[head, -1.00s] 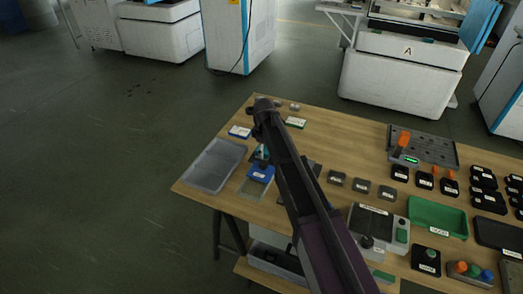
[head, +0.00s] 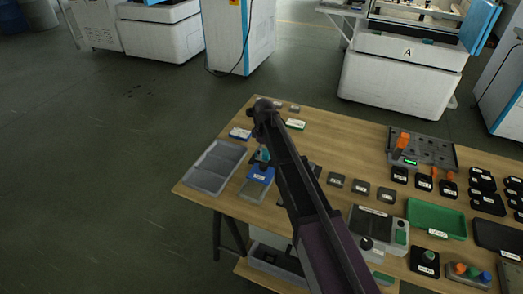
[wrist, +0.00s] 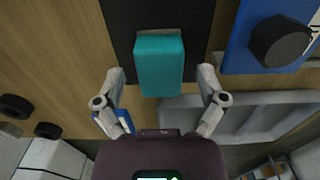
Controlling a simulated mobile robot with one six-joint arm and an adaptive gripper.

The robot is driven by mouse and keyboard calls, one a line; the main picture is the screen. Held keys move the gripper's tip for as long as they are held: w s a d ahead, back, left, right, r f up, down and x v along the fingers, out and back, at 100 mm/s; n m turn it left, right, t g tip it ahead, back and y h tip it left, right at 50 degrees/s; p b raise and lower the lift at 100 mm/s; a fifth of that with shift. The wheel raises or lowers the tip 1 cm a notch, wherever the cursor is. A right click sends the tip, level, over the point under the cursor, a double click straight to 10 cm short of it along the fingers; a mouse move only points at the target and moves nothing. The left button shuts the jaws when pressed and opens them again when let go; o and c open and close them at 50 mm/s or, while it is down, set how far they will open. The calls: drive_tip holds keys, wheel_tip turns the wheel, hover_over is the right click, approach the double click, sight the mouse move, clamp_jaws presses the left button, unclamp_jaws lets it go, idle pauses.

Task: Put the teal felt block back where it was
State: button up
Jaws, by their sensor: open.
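The teal felt block (wrist: 159,62) stands out in the wrist view, between the two fingers of my gripper (wrist: 161,73). The fingers are open, with a gap on each side of the block. A dark flat pad (wrist: 122,35) lies behind the block; I cannot tell whether the block touches it. In the head view my gripper (head: 262,160) is at the left end of the table, and a little teal (head: 264,152) shows there. My arm hides part of that area.
A grey tray (head: 213,166) lies at the table's left edge. A blue piece (head: 261,174) is close to my gripper; a blue piece with a black knob (wrist: 281,41) shows in the wrist view. A green tray (head: 437,218) and several dark pieces are on the right.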

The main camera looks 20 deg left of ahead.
sight(264, 151)
wheel_tip(264, 151, up, 11)
drive_tip(key=p, duration=1)
drive_tip(key=shift+r+p, duration=0.15)
drive_tip(key=shift+p, duration=0.25)
idle(0.5)
drive_tip(key=s+d+m, duration=0.3)
drive_tip(key=d+m, duration=0.1)
drive_tip(key=d, duration=0.8)
drive_tip(key=s+d+m, duration=0.2)
drive_tip(key=d+m, duration=0.2)
drive_tip(key=d, duration=0.7)
drive_tip(key=s+d+m, duration=0.4)
drive_tip(key=s+d, duration=0.2)
drive_tip(key=d, duration=0.3)
drive_tip(key=s+d+m, duration=0.5)
drive_tip(key=s+d, duration=0.1)
drive_tip(key=d, duration=0.4)
drive_tip(key=shift+d, duration=0.15)
